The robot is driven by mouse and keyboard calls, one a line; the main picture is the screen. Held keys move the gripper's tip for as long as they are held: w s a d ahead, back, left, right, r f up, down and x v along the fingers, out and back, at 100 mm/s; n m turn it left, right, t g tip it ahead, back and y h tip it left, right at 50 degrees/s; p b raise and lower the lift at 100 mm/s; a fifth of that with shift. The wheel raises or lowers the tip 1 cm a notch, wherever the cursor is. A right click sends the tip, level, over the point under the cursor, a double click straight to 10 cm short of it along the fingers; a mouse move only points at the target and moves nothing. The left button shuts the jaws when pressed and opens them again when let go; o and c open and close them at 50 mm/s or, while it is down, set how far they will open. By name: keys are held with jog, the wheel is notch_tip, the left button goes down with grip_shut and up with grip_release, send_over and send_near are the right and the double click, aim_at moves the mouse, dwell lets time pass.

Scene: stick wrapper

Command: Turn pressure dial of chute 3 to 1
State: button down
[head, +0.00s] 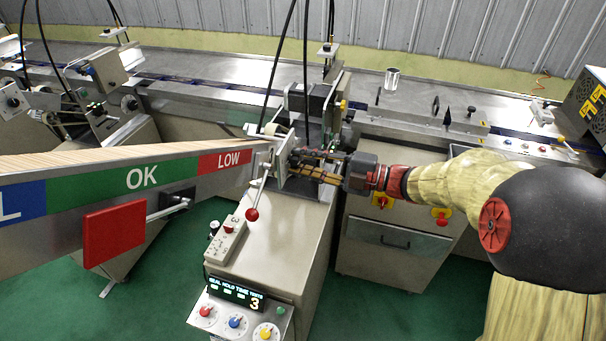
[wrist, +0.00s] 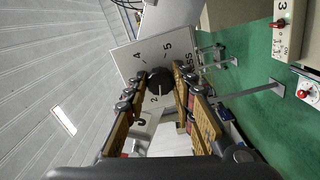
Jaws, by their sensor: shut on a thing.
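The pressure dial's black knob (wrist: 160,80) sits on a white number plate (wrist: 138,58) in the wrist view. The numbers 2, 4 and 5 are legible; others are hidden behind my fingers. A pale mark on the knob seems to face the 2 side, but it is too small to read surely. My gripper (wrist: 157,88) is shut on the knob, one finger on each side. In the head view my gripper (head: 296,164) reaches from the right to the plate on the chute 3 machine (head: 290,225), and the knob is hidden there.
A long chute with LOW and OK bands (head: 140,180) runs left from the dial, with a red plate (head: 114,233) below. A display reading 3 (head: 235,292) sits above several coloured knobs.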

jog(key=n+b, duration=0.8)
jog(key=b, duration=0.2)
jog(key=shift+f+n+b, duration=0.15)
jog(key=shift+n+b, duration=0.15)
jog(key=shift+b, duration=0.1)
jog(key=c, duration=1.5)
grip_release()
jog(key=shift+c, duration=0.2)
jog(key=shift+o, duration=0.3)
jog(key=shift+d, duration=0.1)
jog(key=v, duration=1.2)
